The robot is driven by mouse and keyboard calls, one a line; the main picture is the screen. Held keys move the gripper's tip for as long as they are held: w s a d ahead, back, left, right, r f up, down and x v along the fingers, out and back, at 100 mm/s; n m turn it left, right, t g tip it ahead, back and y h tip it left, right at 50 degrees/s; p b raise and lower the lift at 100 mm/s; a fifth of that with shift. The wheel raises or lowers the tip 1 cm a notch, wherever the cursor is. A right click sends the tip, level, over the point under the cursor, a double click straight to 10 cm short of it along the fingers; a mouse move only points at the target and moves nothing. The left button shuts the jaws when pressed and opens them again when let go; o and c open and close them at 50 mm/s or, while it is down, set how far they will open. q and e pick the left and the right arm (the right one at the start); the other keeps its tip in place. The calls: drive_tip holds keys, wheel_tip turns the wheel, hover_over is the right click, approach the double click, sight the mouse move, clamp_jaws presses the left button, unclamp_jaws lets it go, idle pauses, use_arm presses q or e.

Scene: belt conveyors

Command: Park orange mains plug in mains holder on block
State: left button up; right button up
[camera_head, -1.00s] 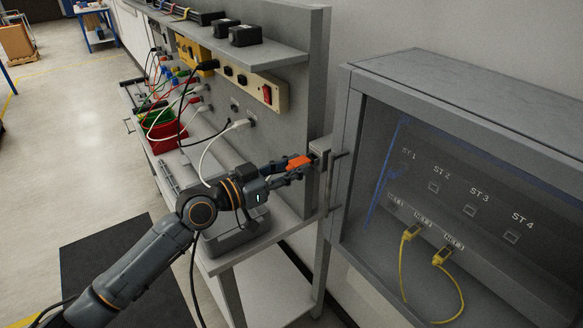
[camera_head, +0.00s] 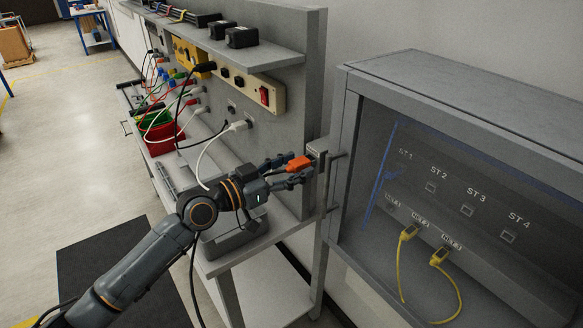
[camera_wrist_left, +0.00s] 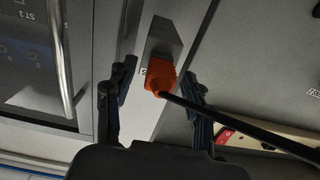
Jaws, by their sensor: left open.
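The orange mains plug (camera_head: 299,163) sits at the grey holder block (camera_head: 318,158) on the edge of the panel, beside the cabinet. The left wrist view shows the plug (camera_wrist_left: 160,83) against the face of the block (camera_wrist_left: 157,48), its black cable trailing to the lower right. How deep the plug sits in the holder is hidden. My left gripper (camera_head: 284,172) is open around the plug. In the left wrist view its two fingers (camera_wrist_left: 156,102) stand apart on both sides of the plug, with gaps. My right gripper is not in view.
A grey glass-fronted cabinet (camera_head: 455,90) with yellow cables stands close on the right. A power strip (camera_head: 245,86) and a white plug (camera_head: 238,126) with its cable are on the panel behind my arm. A red bin (camera_head: 165,138) stands further left.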

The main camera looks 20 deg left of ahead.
use_arm(q)
drive_tip(key=v, duration=1.1)
drive_tip(key=s+d+f+g+y, duration=0.2)
drive_tip(key=s+d+f+g, duration=0.15)
drive_tip(key=s+f, duration=0.45)
drive_tip(key=s+d+f+g+y, duration=0.1)
drive_tip(key=s+d+f+g, duration=0.35)
drive_tip(key=f, duration=0.65)
drive_tip(key=s+a+f+n+g+y, duration=0.1)
drive_tip(key=s+a+f+n+y, duration=0.25)
drive_tip(key=s, duration=0.35)
drive_tip(key=s+a+f+n+g+y, duration=0.2)
drive_tip(key=s+f+y, duration=0.2)
drive_tip(key=s, duration=0.2)
wheel_tip(320, 180, down, 27)
drive_tip(key=s+g, duration=0.1)
drive_tip(key=s+a+f+g+b, duration=0.1)
drive_tip(key=s+a+f, duration=0.2)
drive_tip(key=s+f, duration=1.3)
drive_tip(key=shift+s+f, duration=0.15)
drive_tip(key=shift+s, duration=0.4)
